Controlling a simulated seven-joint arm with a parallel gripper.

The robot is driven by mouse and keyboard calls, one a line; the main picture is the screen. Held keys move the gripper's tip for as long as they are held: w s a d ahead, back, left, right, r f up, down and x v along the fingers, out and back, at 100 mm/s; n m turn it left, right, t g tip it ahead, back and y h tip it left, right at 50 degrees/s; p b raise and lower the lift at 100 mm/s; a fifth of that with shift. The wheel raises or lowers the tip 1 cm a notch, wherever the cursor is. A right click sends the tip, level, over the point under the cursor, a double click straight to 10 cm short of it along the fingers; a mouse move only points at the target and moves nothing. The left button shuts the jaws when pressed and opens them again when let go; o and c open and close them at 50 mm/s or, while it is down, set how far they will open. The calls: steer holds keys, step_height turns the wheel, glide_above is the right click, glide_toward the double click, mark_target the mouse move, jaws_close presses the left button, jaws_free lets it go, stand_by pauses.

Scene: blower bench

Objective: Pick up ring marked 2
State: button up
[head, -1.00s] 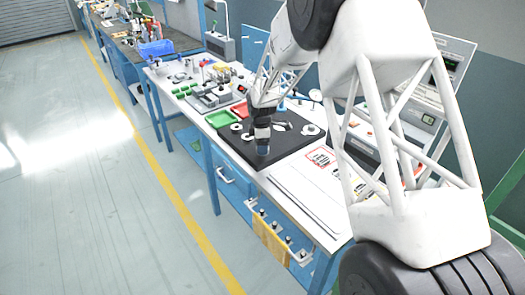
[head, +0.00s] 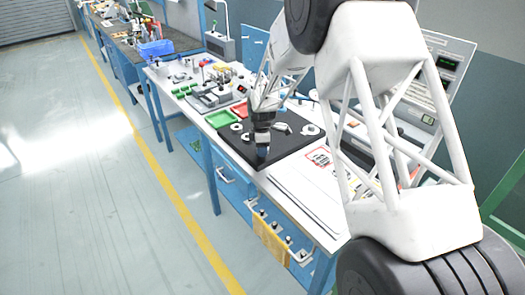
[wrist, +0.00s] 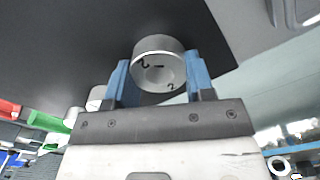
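The ring marked 2 (wrist: 158,62) is a short metal-grey cylinder with a central hole and dark marks that read as 2. In the wrist view it sits between the blue fingertips of my gripper (wrist: 160,80), one finger close along each side. I see no clear gap on either side, but cannot tell whether the fingers press on it. In the head view my gripper (head: 262,155) points down low over the front part of the black mat (head: 238,148); the ring there is hidden by the gripper.
Another pale ring (wrist: 97,97) shows partly behind the left finger. On the mat are white rings (head: 310,130) right of my gripper. A green tray (head: 220,119) and a red tray (head: 240,109) lie behind the mat. White sheets (head: 305,185) lie in front of it.

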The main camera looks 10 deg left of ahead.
steer(key=c, duration=0.5)
steer(key=shift+r, duration=0.1)
steer(key=shift+r, duration=0.7)
step_height(320, 180, up, 2)
steer(key=shift+r, duration=0.1)
steer(key=s+d, duration=0.2)
steer(key=s, duration=0.3)
steer(key=s+d, duration=0.1)
steer(key=s, duration=0.4)
steer(key=s+d+r, duration=0.1)
steer(key=s+d, duration=0.1)
steer(key=s, duration=0.3)
steer(key=shift+d+r, duration=0.1)
steer(key=shift+d, duration=0.2)
